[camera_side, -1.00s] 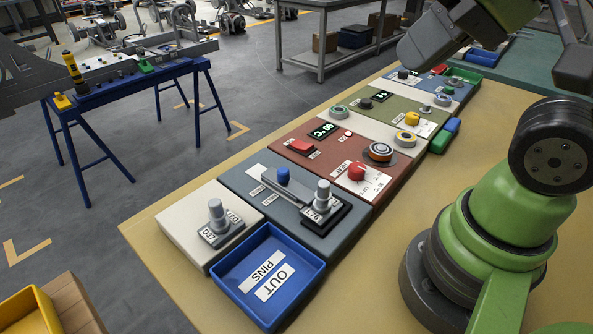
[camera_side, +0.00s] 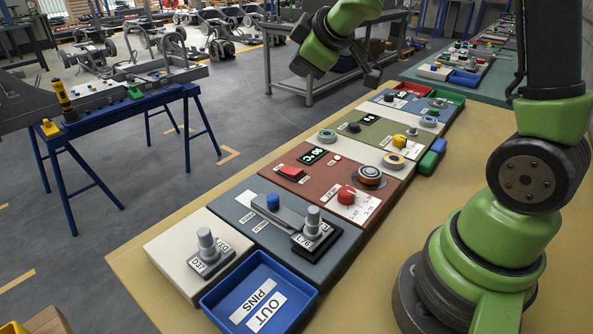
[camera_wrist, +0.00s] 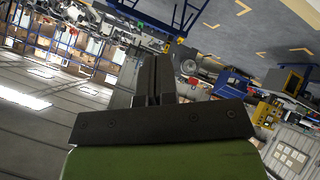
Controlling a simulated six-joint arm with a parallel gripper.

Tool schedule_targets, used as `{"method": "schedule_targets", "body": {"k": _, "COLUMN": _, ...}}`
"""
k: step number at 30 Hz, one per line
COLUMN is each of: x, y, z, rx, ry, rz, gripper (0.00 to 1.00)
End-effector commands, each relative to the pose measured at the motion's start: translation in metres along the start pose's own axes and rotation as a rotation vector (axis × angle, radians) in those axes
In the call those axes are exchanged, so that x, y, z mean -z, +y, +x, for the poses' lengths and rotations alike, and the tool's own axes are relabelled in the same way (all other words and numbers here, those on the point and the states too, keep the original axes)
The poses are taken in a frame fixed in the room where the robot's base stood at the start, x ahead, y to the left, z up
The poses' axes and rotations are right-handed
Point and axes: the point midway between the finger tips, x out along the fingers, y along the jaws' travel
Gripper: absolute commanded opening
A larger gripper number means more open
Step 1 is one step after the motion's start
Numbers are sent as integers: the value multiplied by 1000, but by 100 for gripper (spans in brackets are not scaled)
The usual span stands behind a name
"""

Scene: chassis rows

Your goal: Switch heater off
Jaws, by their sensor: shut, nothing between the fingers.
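A red-brown panel (camera_side: 318,183) sits mid-row on the tan table. The lettering is too small to read surely, so I cannot tell which control is marked heater. My gripper (camera_wrist: 156,75) is shut and empty in the wrist view. In the side view my green wrist is high at the top centre, well apart from the panels; the fingertips are not clear there.
Nearer stands a blue-grey panel (camera_side: 250,215) with a blue knob and lever, a pale panel (camera_side: 175,252) and a blue tray (camera_side: 225,309). Farther lie a green panel (camera_side: 365,133) and a blue panel (camera_side: 395,102). Green and blue bins edge the row. The table's right side is mostly free.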

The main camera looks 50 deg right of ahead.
Motion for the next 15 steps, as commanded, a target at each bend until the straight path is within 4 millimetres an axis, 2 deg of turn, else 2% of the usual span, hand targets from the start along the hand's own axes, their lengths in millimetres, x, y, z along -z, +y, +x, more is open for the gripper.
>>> {"method": "schedule_targets", "body": {"k": 1, "x": -5, "y": -4, "z": 19, "rx": 41, "ry": 3, "rz": -58, "gripper": 0}}
{"method": "schedule_targets", "body": {"k": 6, "x": -20, "y": -26, "z": 63, "rx": 190, "ry": 47, "rz": -235, "gripper": 0}}
{"method": "schedule_targets", "body": {"k": 10, "x": -32, "y": -42, "z": 82, "rx": 284, "ry": 71, "rz": -317, "gripper": 0}}
{"method": "schedule_targets", "body": {"k": 15, "x": -40, "y": -51, "z": 90, "rx": 341, "ry": 85, "rz": -360, "gripper": 0}}
